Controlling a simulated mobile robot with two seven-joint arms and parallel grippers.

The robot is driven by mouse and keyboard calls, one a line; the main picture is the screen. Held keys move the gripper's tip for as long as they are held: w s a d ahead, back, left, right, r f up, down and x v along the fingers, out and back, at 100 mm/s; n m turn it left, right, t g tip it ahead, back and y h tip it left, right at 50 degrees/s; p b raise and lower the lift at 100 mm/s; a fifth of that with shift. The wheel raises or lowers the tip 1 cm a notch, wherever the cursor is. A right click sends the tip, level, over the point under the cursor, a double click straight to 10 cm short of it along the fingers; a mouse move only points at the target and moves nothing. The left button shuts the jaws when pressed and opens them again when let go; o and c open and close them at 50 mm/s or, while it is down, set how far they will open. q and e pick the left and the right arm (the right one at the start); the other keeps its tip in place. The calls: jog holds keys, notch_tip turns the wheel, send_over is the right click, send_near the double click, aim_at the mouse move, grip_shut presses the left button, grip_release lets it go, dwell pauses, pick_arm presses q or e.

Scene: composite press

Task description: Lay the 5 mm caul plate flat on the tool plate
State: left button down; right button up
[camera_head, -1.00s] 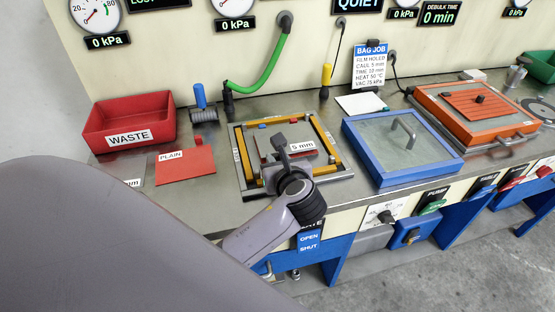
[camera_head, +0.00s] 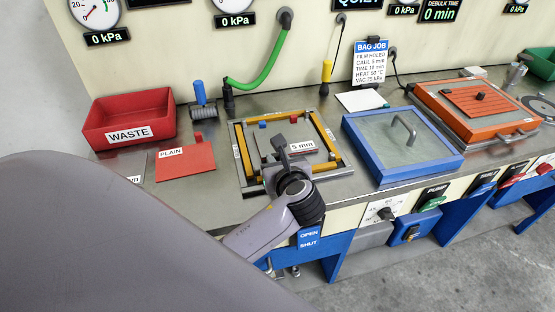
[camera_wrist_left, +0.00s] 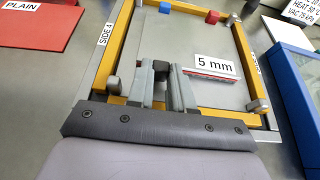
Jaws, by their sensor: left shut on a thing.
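The grey 5 mm caul plate (camera_head: 301,147) is inside the yellow frame, over the tool plate (camera_head: 341,178). In the left wrist view the caul plate (camera_wrist_left: 190,38) shows its white "5 mm" label and a red strip below it. My left gripper (camera_head: 280,147) is shut on the caul plate near its front edge. My right gripper is not in view.
The yellow frame (camera_head: 237,150) surrounds the caul plate, with a red and a blue block at its back. A blue-framed glass lid (camera_head: 380,150) stands close on the right. A red PLAIN sheet (camera_head: 186,162) and the red WASTE bin (camera_head: 128,130) are left.

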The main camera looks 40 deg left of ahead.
pick_arm(q)
jog(key=c, duration=0.9)
grip_release()
jog(key=shift+c, duration=0.2)
jog(key=shift+f, duration=0.1)
jog(key=v, duration=0.7)
jog(key=shift+s+d, duration=0.1)
